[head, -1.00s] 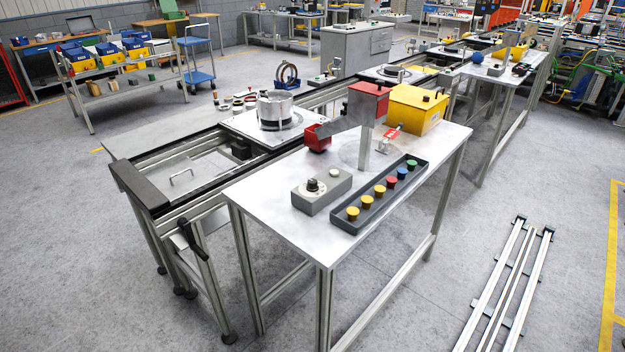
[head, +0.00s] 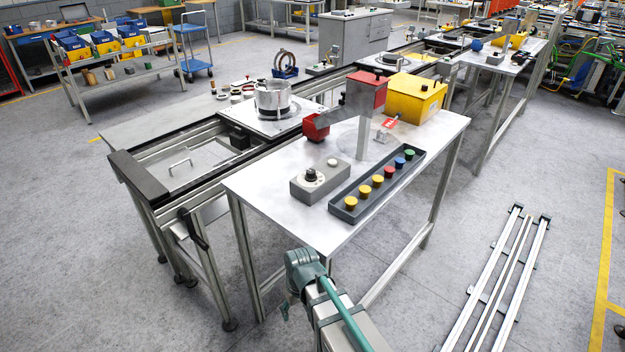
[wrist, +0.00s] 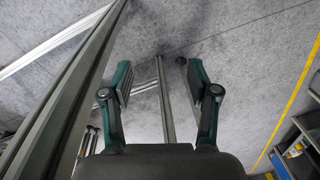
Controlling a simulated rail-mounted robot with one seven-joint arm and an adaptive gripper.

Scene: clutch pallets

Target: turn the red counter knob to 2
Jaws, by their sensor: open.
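In the head view, a red box (head: 366,92) sits on top of a grey post on the near workbench. A smaller red block (head: 316,127) is to its left, by the bench's back edge. My gripper (wrist: 160,82) is open and empty in the wrist view, over grey floor. My arm is at the bottom of the head view, in front of the bench.
A dark tray (head: 350,214) with several coloured push buttons lies along the bench's front edge. A yellow box (head: 416,98) stands at the back right. A conveyor (head: 150,190) runs behind the bench. Metal rails (head: 500,280) lie on the floor at right. The bench's front left is clear.

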